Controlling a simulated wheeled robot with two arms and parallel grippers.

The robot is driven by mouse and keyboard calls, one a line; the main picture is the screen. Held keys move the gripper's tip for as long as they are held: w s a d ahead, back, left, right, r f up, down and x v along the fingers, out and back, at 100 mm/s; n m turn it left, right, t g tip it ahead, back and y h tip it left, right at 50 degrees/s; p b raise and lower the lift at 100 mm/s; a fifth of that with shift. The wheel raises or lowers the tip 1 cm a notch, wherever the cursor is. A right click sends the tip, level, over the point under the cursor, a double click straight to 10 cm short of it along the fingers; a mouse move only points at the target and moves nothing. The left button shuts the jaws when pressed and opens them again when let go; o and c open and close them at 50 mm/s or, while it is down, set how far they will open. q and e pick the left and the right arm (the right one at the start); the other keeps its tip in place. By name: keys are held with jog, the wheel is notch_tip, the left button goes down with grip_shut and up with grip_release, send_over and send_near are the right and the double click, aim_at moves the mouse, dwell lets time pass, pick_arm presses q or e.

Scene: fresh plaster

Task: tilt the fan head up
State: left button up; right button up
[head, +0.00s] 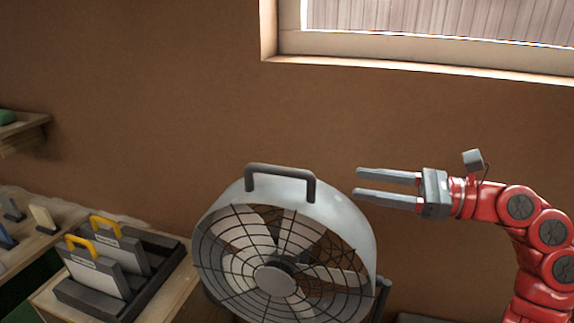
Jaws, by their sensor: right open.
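A round fan head (360,222) with a pale metal drum and a dark wire grille stands in the lower middle of the head view. Its grille faces toward me and slightly left. A dark handle (281,170) arches over the top of the drum. A dark pivot knob (383,284) shows at the drum's right side. My right gripper (358,182) is open and empty, its two grey fingers pointing left. In the picture it is right of the handle and by the drum's upper right rim, apart from the handle. The fan's base is out of frame. My left gripper is not in view.
A wooden bench (172,300) at lower left holds a dark tray (150,304) with yellow-handled trowels (95,276). More small tools lie on the surface further left. A shelf (22,130) juts out at far left. A brown wall with a window (420,50) stands behind. Space above the fan is clear.

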aim_at(303, 175)
jog(key=p+x, duration=0.4)
jog(key=x, duration=1)
jog(key=shift+a, duration=0.3)
jog(key=shift+w+a, duration=0.15)
jog(key=shift+a, duration=0.4)
grip_shut()
